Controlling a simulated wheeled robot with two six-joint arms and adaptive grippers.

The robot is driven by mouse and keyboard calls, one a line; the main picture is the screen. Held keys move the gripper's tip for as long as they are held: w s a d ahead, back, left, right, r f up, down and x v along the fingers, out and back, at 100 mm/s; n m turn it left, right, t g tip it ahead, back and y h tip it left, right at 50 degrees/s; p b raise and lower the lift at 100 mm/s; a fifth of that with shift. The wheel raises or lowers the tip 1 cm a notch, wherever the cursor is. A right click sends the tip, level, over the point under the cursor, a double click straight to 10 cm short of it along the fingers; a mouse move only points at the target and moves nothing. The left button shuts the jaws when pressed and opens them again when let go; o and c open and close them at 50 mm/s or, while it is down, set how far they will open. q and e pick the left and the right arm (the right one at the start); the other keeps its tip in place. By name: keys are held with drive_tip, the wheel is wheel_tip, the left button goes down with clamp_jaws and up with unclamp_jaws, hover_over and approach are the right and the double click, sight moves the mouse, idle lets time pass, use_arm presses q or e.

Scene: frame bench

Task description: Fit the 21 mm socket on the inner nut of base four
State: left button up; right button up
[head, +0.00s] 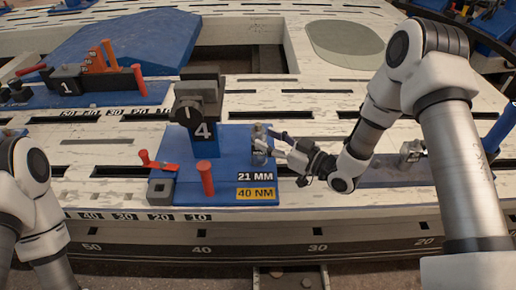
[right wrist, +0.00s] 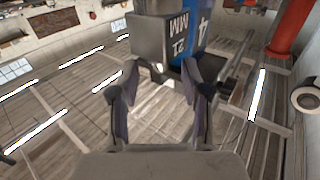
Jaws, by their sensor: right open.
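Base four is a blue plate (head: 225,186) with a dark upright block marked 4 (head: 203,100), in the middle of the head view. A small grey socket block (head: 260,152) stands at the plate's right side. My right gripper (head: 278,144) is open beside the small grey block in the head view. In the right wrist view my right gripper (right wrist: 155,85) has nothing between its fingers. I cannot make out the inner nut. My left gripper is out of view.
Base one (head: 68,86) is at the left with orange uprights. The white slotted bench (head: 300,200) has bare room in front of my right gripper.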

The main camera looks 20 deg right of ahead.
sight(262, 136)
drive_tip(key=b+x, duration=0.1)
drive_tip(key=x, duration=0.2)
drive_tip(key=shift+w+a+f, duration=0.1)
drive_tip(key=shift+w+a, duration=0.15)
drive_tip(key=shift+a, duration=0.05)
clamp_jaws()
drive_tip(key=shift+r, duration=0.25)
